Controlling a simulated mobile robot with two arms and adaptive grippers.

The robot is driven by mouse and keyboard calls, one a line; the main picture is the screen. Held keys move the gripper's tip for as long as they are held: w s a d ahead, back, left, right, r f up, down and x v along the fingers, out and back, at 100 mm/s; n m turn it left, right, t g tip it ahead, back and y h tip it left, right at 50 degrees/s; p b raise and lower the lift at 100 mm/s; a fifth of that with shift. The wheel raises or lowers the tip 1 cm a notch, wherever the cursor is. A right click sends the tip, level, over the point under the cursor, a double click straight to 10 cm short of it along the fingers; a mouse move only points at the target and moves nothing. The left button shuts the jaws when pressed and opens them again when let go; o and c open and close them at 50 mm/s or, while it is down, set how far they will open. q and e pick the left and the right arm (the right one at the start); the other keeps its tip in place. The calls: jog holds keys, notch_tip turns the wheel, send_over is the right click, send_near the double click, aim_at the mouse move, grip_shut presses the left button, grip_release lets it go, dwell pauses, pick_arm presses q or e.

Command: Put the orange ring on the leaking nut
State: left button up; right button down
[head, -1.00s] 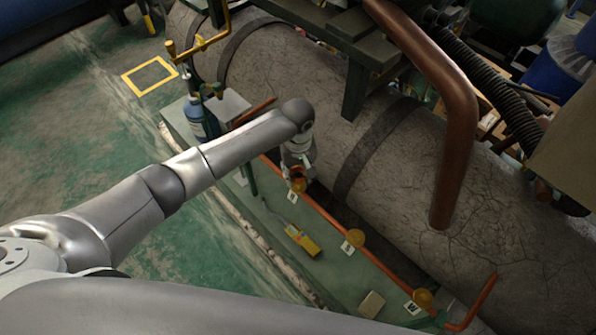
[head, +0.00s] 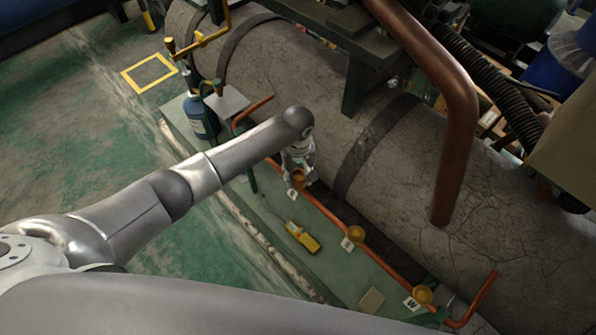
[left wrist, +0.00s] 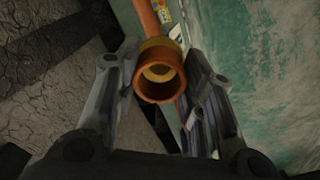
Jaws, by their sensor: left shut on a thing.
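My left gripper (head: 297,181) points down at the far end of the copper pipe (head: 327,212), by the nut nearest the bottle. In the left wrist view the orange ring (left wrist: 160,87) sits between its two fingers, open end toward the camera. A yellowish brass surface shows through and behind the ring, in line with the pipe (left wrist: 149,17). I cannot tell how far the ring is seated on the nut. Two other brass nuts (head: 354,234) (head: 422,294) sit along the pipe with white letter tags. No leak is visible. My right gripper is out of view.
A yellow handheld device (head: 303,237) and a small tan block (head: 371,300) lie on the green ledge (head: 335,275). A blue bottle (head: 201,118) stands at the far left end. The large cracked pipe (head: 400,170) runs close behind.

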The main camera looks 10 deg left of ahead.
pick_arm(q)
jog(key=shift+f, duration=0.45)
jog(key=o, duration=0.8)
jog(key=shift+o, duration=0.2)
jog(key=o, duration=0.4)
jog(key=shift+r, duration=0.1)
notch_tip(320, 180, up, 5)
jog(key=p, duration=0.6)
jog(key=shift+r+p, duration=0.5)
jog(key=shift+r, duration=0.5)
